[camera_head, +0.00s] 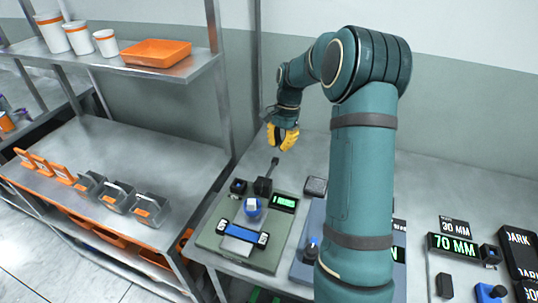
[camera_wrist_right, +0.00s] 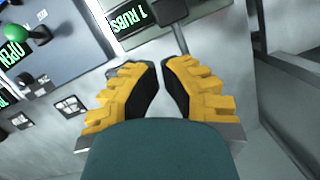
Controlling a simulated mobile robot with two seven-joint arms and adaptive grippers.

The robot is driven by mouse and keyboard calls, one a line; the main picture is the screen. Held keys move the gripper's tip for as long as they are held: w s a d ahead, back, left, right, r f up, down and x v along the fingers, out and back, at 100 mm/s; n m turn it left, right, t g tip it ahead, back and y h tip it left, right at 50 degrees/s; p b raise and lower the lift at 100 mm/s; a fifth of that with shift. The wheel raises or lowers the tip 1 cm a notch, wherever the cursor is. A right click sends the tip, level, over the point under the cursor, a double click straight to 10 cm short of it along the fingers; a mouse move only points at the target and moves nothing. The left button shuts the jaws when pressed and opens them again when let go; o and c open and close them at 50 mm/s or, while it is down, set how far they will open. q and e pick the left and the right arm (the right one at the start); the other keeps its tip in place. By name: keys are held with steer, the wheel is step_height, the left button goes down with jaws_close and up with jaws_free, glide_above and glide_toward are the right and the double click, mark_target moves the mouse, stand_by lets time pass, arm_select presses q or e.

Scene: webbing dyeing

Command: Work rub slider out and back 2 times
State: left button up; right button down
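The rub slider device sits on a grey-green base plate (camera_head: 213,240) at the front middle of the head view. It has a black block (camera_head: 263,187) with a dark upright handle (camera_head: 274,163), a blue knob with a white top (camera_head: 252,207) and a green-lit display. The display (camera_wrist_right: 128,17) reads "1 RUBS" in the right wrist view. My right gripper (camera_head: 283,138) hangs just beyond the handle; its yellow fingers (camera_wrist_right: 161,66) have their tips almost together and nothing shows between them. The handle end lies close to the right-hand fingertip; contact is unclear. My left gripper is out of view.
A second station (camera_head: 309,240) with a blue knob stands to the right, partly hidden by my right arm. Further right is a "30 MM" / "70 MM" display (camera_head: 453,244). A steel table (camera_head: 150,150) with grey bins and an orange tray (camera_head: 157,53) on a shelf are left.

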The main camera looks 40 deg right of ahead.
mark_target(266, 186)
steer(key=b+x, duration=0.1)
steer(key=x, duration=0.7)
steer(key=shift+f, duration=0.15)
steer(key=a, duration=0.2)
steer(key=s+a, duration=0.1)
steer(key=shift+a+f, duration=0.25)
steer(key=shift+a, duration=0.15)
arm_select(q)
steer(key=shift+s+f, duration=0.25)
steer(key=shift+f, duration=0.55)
arm_select(e)
steer(key=shift+a, duration=0.2)
